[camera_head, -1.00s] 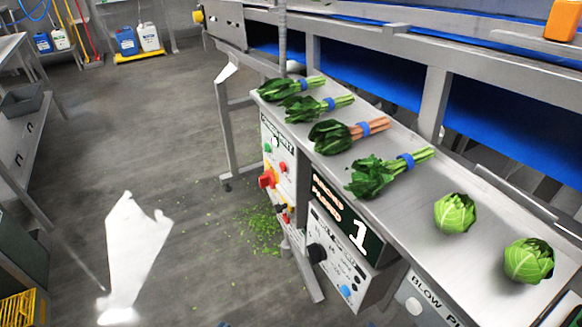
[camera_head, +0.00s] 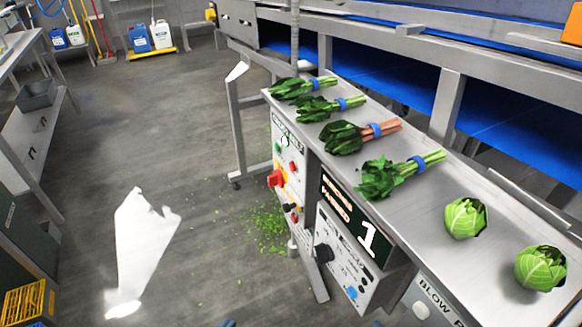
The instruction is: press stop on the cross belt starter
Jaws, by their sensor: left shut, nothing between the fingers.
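I cannot make out my right gripper.
A second panel (camera_head: 342,265) with a black knob and blue button hangs below the number 1 sign (camera_head: 367,238). Several bunches of greens and two cabbages (camera_head: 541,268) lie on the bench (camera_head: 420,210). Leaf scraps litter the floor by the bench leg; open floor lies left.

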